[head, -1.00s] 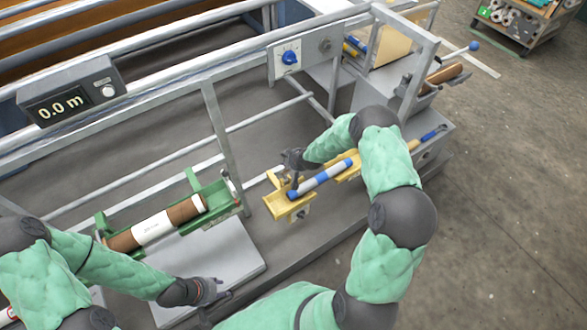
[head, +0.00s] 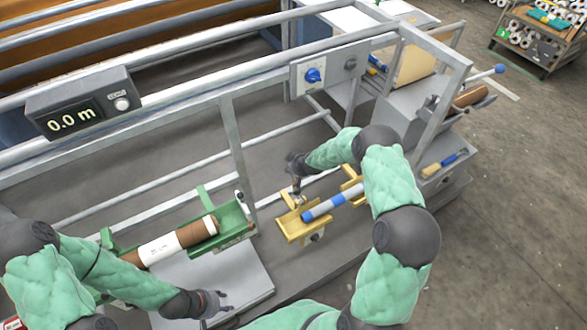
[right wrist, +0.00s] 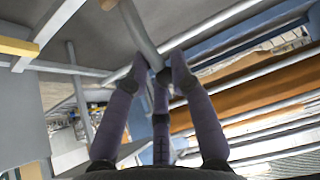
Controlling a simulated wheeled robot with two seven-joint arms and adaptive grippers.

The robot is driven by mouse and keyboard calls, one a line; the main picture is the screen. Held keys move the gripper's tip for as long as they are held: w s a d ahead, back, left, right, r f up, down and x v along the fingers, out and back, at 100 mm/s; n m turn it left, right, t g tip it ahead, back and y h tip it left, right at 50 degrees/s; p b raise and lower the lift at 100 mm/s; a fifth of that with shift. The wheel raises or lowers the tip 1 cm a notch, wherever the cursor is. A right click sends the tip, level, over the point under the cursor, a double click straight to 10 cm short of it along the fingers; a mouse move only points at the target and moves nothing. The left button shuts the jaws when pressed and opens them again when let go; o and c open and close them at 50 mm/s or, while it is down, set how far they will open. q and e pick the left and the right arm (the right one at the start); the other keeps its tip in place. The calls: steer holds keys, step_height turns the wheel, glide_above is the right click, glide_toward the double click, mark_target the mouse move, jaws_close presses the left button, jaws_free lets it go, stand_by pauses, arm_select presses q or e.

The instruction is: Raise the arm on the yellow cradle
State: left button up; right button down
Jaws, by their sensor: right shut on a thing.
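The yellow cradle (head: 291,236) stands near the middle of the head view, with a grey roller with blue bands (head: 335,201) lying in it. My right gripper (head: 297,188) is at the cradle's back left end. It is shut on a grey arm (right wrist: 140,30), which shows as a curved bar between the fingers in the right wrist view. The arm's joint with the cradle is hidden. My left gripper (head: 224,301) is empty, fingers apart, over the grey plate at the lower left, away from the cradle.
A green cradle (head: 236,226) holds a brown roll with a white label (head: 165,247). A metal frame rail (head: 235,150) stands behind both cradles. A panel with a blue knob (head: 312,75) and a 0.0 m display (head: 75,115) are above. A brush (head: 440,165) lies at right.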

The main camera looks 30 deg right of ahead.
steer(key=shift+a+f, duration=0.15)
steer(key=shift+a, duration=0.3)
steer(key=c, duration=1.4)
jaws_free()
steer(key=shift+c, duration=0.2)
steer(key=shift+o, duration=1.4)
steer(key=shift+a, duration=0.1)
steer(key=shift+s, duration=0.15)
steer(key=shift+s+d+r, duration=0.2)
steer(key=shift+s+r, duration=0.05)
steer(key=shift+r, duration=0.2)
steer(key=v, duration=1.1)
steer(key=shift+w+r, duration=0.15)
steer(key=shift+w, duration=0.1)
steer(key=shift+d, duration=0.15)
